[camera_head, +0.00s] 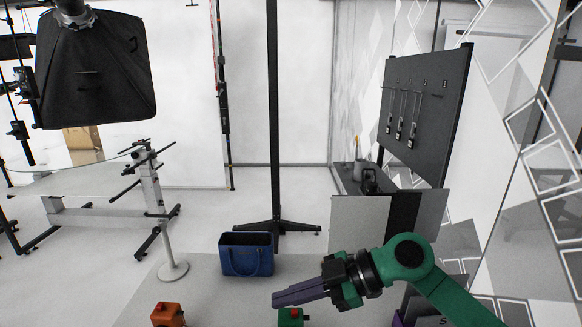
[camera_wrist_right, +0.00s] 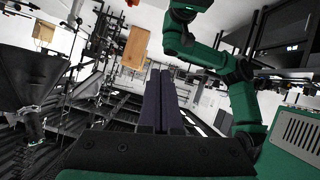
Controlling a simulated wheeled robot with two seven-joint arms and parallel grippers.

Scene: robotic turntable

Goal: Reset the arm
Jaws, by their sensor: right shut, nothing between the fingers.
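My right arm (camera_head: 440,290), green with a black wrist, comes in from the lower right in the head view. Its gripper (camera_head: 277,299) points left, with its long purple-grey fingers closed together and nothing between them. My left gripper is in neither view.
A blue bag (camera_head: 246,256) stands on the floor beyond the gripper. A black pole (camera_head: 273,130) and a white stand (camera_head: 172,268) rise behind. A tool board (camera_head: 425,110) is at right.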

